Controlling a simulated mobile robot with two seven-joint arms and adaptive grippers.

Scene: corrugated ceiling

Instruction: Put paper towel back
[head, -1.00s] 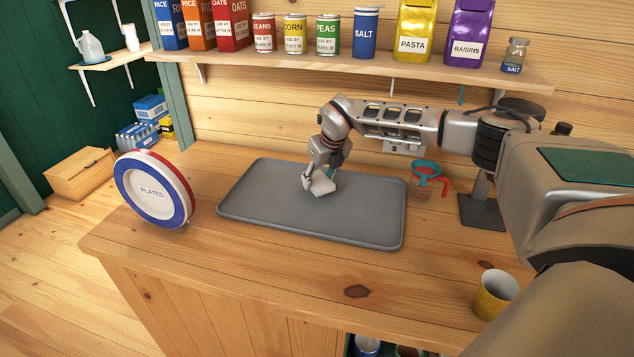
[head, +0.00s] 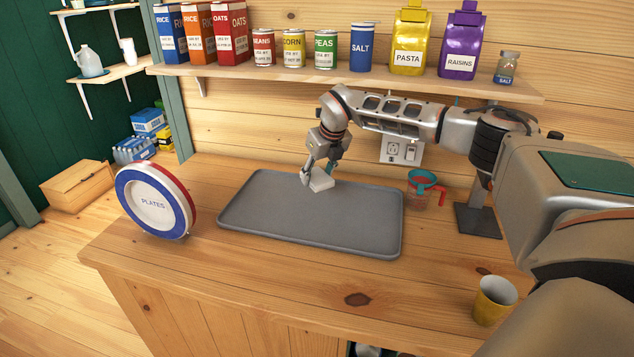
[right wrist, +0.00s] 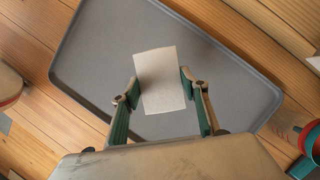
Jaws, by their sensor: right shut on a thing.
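My right gripper (head: 318,178) is over the back part of the grey tray (head: 350,220) on the wooden counter. It is shut on a small white flat-sided piece (head: 321,182), which looks like the paper towel. In the right wrist view the paper towel (right wrist: 160,75) is a pale rectangle between the two fingers, with the tray (right wrist: 225,85) behind it. Whether it touches the tray is hard to tell. A dark flat base (head: 479,219) with a grey upright post stands at the right, partly behind my arm. My left gripper is not in view.
A round plates pack (head: 150,203) stands at the counter's left. A measuring cup (head: 420,188) is right of the tray, and a yellow mug (head: 493,300) is near the front right. The shelf (head: 350,78) above holds boxes, cans and bags.

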